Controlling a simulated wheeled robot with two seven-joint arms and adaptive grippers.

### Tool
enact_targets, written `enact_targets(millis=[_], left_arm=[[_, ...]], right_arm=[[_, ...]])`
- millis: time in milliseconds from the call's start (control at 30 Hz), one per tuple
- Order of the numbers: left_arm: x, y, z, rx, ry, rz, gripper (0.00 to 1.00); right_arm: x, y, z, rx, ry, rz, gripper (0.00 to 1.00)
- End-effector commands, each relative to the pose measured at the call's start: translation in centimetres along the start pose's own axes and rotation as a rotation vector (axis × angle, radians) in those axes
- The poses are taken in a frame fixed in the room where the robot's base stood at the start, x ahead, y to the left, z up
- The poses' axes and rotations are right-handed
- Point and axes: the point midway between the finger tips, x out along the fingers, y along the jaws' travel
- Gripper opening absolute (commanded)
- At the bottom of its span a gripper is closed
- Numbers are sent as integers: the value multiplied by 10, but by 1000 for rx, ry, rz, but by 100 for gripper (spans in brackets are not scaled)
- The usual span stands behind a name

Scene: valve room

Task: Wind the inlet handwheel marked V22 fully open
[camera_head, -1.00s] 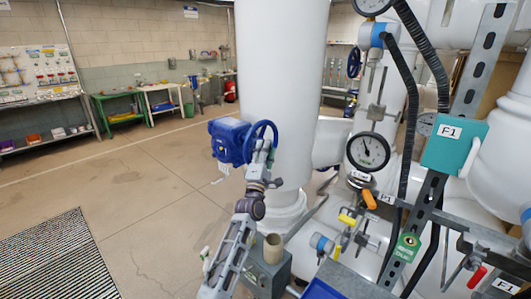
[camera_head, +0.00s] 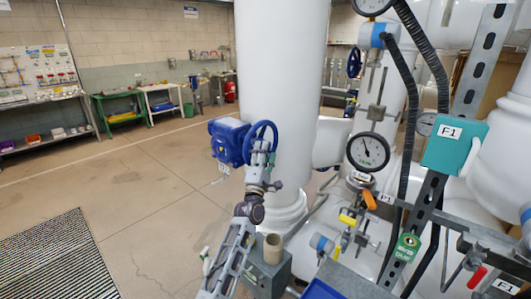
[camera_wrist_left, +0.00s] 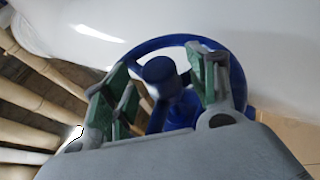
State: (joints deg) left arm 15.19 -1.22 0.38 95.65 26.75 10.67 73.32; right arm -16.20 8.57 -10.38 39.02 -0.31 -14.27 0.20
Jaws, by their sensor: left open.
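The blue handwheel (camera_head: 275,134) stands on a blue valve body (camera_head: 229,140) at the left side of the thick white column. A small pale tag hangs below the body; I cannot read V22 on it. My left gripper (camera_head: 261,149) is at the wheel's near side, with its fingers overlapping the wheel's lower part. In the left wrist view the wheel's rim (camera_wrist_left: 165,41) arcs behind the green-padded fingers, and its round hub (camera_wrist_left: 158,70) shows between them. The left gripper (camera_wrist_left: 163,88) is open; the right finger overlaps the rim, and contact is unclear. My right gripper is out of view.
The white column (camera_head: 281,80) rises right behind the wheel. Gauges, black hoses and a teal box (camera_head: 455,147) crowd the right. The floor at left is clear, with a grating (camera_head: 55,255).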

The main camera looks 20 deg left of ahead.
Motion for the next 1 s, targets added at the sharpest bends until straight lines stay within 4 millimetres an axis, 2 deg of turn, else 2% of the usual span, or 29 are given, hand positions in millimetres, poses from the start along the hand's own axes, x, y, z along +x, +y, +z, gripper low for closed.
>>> enact_targets(millis=[1000], left_arm=[[-92,-1,0,0,0,-2,58]], right_arm=[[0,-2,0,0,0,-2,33]])
